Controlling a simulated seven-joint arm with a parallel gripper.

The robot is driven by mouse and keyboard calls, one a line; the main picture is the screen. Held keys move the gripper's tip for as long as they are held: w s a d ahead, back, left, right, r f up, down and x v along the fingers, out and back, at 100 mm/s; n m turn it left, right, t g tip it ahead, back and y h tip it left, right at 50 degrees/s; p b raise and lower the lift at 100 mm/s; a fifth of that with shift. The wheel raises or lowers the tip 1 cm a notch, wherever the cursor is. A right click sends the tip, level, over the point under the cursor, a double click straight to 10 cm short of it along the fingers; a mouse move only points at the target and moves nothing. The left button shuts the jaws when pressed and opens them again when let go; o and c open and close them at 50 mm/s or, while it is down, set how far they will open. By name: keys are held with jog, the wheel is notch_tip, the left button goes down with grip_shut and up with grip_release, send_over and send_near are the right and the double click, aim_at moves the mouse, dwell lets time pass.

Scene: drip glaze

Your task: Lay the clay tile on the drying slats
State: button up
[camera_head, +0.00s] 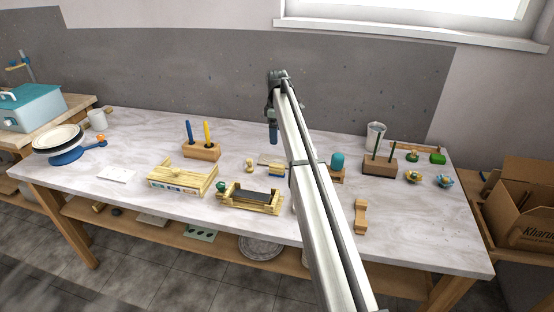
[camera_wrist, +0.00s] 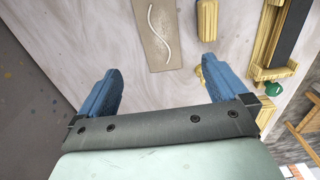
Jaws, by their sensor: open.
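The clay tile (camera_wrist: 158,32) is a flat grey-beige slab with a raised white wavy line, lying on the marble table. In the head view the tile (camera_head: 266,158) shows only partly, beside my arm. My gripper (camera_wrist: 160,66) is open and empty, with its blue fingers spread above the table and the tile beyond the fingertips. In the head view the gripper (camera_head: 273,132) hangs over the back of the table. A wooden frame with a dark strip (camera_head: 250,197) stands in front of the tile; I cannot tell whether this is the drying slats.
A small wooden block (camera_wrist: 207,20) lies close beside the tile. A pale wooden box (camera_head: 182,179) and a pen block (camera_head: 202,151) stand to the left. A block with green sticks (camera_head: 380,166) stands right.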

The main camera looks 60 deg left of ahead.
aim_at(277, 160)
notch_tip(277, 160, down, 12)
jog(key=shift+f, duration=0.2)
dwell(1.0)
jog(key=shift+c, duration=0.3)
jog(key=c, duration=1.2)
jog(key=shift+r, duration=0.15)
